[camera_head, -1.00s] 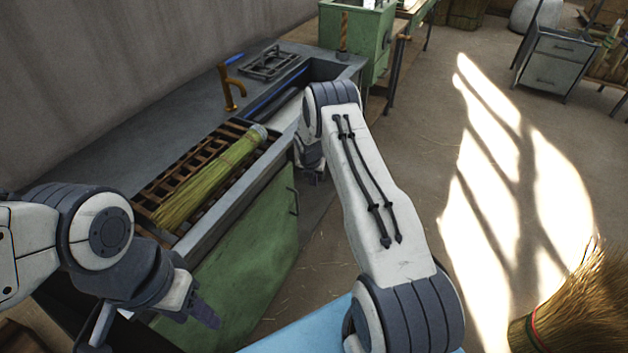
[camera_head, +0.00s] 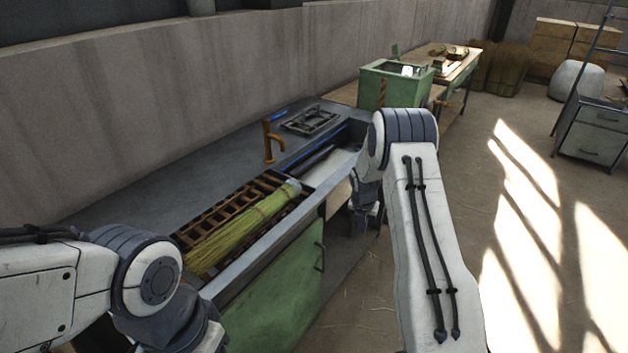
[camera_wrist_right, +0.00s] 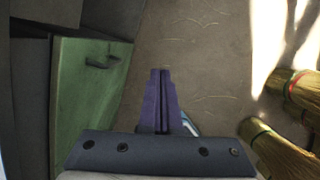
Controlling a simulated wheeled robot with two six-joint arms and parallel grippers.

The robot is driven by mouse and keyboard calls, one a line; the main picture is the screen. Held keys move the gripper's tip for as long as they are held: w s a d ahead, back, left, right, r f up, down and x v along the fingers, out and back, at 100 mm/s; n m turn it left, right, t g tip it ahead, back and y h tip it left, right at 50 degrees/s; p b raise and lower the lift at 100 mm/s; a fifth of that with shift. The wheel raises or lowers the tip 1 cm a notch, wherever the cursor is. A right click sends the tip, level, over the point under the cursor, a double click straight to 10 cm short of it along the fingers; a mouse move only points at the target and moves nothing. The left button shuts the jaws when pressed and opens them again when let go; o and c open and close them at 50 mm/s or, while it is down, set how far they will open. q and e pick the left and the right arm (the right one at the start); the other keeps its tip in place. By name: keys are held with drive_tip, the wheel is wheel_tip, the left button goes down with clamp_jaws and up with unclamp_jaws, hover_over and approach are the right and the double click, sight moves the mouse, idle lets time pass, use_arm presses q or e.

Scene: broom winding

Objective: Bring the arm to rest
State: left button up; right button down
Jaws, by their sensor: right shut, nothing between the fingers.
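My right arm (camera_head: 425,235) reaches out in the middle of the head view and bends down at its far joint. My right gripper (camera_head: 364,222) hangs small and partly hidden beside the green cabinet front, over the floor. In the right wrist view its fingers (camera_wrist_right: 158,100) are pressed together, pointing at bare floor, with nothing between them. My left arm (camera_head: 150,280) comes in at the lower left; its gripper is out of the picture below the edge.
A green machine (camera_head: 385,88) stands behind. In the right wrist view, brooms (camera_wrist_right: 285,150) lie at right.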

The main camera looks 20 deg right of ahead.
drive_tip(key=s+a+r+m+y+p, duration=0.1)
drive_tip(key=s+a+r+m, duration=0.45)
drive_tip(key=a+r, duration=0.55)
drive_tip(key=s+a+r+m+y, duration=0.1)
drive_tip(key=s+a+r+m, duration=0.55)
drive_tip(key=a, duration=0.85)
drive_tip(key=s+a+r+m, duration=0.2)
drive_tip(key=s, duration=0.6)
drive_tip(key=s+a+r+m+g, duration=0.1)
drive_tip(key=s+a+r+m, duration=0.1)
drive_tip(key=s, duration=0.6)
drive_tip(key=s+a+r+m+g+p, duration=0.1)
drive_tip(key=s+m, duration=0.3)
drive_tip(key=s, duration=0.5)
drive_tip(key=shift+a+r+y, duration=0.4)
drive_tip(key=shift+a+r, duration=0.45)
drive_tip(key=shift+r, duration=0.05)
drive_tip(key=shift+w, duration=0.15)
